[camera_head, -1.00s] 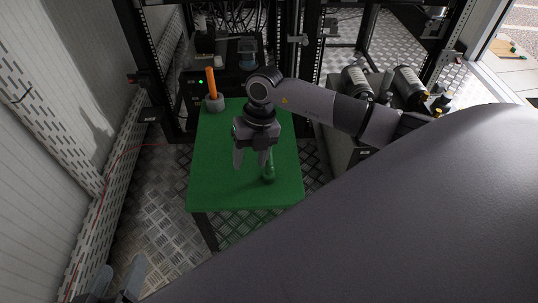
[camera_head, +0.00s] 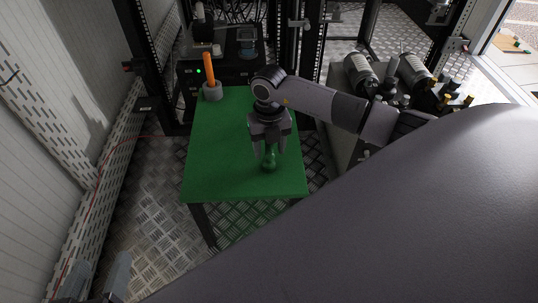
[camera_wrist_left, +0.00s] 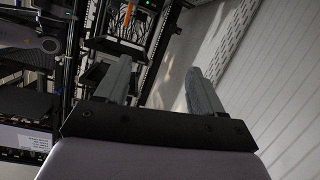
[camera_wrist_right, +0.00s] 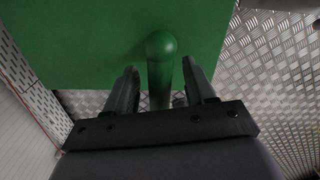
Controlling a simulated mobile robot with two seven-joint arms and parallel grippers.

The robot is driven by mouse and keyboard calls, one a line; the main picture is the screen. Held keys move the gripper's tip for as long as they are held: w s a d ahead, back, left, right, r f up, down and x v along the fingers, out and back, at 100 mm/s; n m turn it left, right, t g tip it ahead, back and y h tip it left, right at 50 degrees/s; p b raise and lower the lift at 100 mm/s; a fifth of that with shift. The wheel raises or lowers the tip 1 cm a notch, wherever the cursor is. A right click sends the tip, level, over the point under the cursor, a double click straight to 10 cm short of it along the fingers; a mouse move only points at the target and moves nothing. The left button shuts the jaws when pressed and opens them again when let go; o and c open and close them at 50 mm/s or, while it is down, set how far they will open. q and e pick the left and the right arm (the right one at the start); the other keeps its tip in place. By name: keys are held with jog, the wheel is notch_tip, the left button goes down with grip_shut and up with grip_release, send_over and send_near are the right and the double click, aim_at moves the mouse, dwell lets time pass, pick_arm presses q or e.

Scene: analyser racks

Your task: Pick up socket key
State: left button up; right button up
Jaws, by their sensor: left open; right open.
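A green handle-like thing with a rounded end (camera_head: 269,161) is at the right front of the green table; it may be the socket key, but I cannot tell for sure. My right gripper (camera_head: 270,153) is open above it, pointing down. In the right wrist view the green thing (camera_wrist_right: 160,75) lies between the two open fingers, with gaps on both sides. Its lower part is hidden. An orange rod (camera_head: 209,68) stands upright in a grey round holder (camera_head: 212,91) at the table's far left corner. My left gripper (camera_head: 97,275) is open and empty at the lower left.
The green table (camera_head: 215,150) is otherwise clear. Black racks with equipment (camera_head: 225,70) stand behind it. Metal cylinders (camera_head: 360,72) lie on a bench at the right. A perforated rail (camera_head: 110,165) runs along the left wall.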

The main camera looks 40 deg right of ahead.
grip_shut()
notch_tip(320, 180, up, 10)
jog(key=p, duration=0.4)
jog(key=shift+r, duration=0.15)
pick_arm(q)
jog(key=p, duration=0.1)
jog(key=r+g+y+p, duration=0.1)
jog(key=p, duration=0.1)
jog(key=shift+s+a, duration=0.2)
jog(key=shift+a, duration=0.2)
pick_arm(e)
notch_tip(320, 180, up, 10)
